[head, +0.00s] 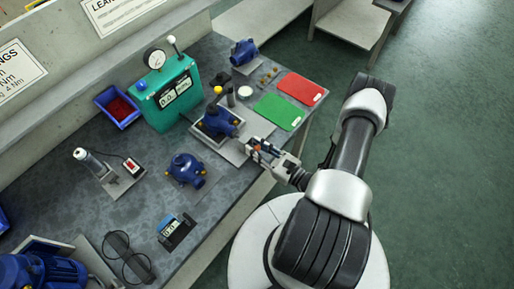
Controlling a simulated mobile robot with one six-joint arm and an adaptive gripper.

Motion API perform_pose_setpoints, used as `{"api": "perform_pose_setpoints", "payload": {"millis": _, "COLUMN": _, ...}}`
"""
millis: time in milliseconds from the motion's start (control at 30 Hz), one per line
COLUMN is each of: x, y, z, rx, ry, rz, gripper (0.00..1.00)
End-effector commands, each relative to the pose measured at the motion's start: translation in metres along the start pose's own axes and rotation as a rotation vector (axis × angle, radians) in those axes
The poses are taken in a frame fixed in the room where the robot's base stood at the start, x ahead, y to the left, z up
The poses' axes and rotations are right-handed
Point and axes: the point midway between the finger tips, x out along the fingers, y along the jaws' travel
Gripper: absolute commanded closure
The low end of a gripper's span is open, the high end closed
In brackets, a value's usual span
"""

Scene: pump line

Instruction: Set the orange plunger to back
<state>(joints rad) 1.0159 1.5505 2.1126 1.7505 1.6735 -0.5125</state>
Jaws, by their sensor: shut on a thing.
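My gripper (260,148) is at the near edge of the bench, just right of a blue pump (216,120) that sits in a grey tray. A small orange part, which I take to be the orange plunger (265,146), shows between the fingers, and the gripper is shut on it. The fingers hide most of the plunger, so I cannot tell its position or which part it joins. A grey plate (232,152) lies under the gripper beside the pump.
A teal gauge box (170,92) stands behind the pump, with a blue bin (119,106) of red parts beside it. Green (278,111) and red (301,89) mats lie to the right. Other blue pumps (187,169) stand on the bench. The floor at right is clear.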

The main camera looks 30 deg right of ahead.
Motion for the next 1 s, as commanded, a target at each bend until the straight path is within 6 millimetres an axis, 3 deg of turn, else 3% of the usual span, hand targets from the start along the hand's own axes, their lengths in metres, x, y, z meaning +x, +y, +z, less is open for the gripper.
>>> {"api": "perform_pose_setpoints", "payload": {"millis": 400, "x": -0.028, "y": -0.001, "z": 0.0, "rx": 0.002, "ry": 0.002, "rz": -0.003, "gripper": 1.0}}
{"api": "perform_pose_setpoints", "payload": {"millis": 667, "x": -0.029, "y": 0.0, "z": -0.001, "rx": 0.002, "ry": 0.003, "rz": -0.001, "gripper": 1.0}}
{"api": "perform_pose_setpoints", "payload": {"millis": 700, "x": -0.029, "y": 0.0, "z": -0.001, "rx": 0.002, "ry": 0.003, "rz": -0.001, "gripper": 0.74}}
{"api": "perform_pose_setpoints", "payload": {"millis": 1000, "x": -0.028, "y": 0.0, "z": -0.001, "rx": 0.001, "ry": 0.001, "rz": 0.0, "gripper": 0.55}}
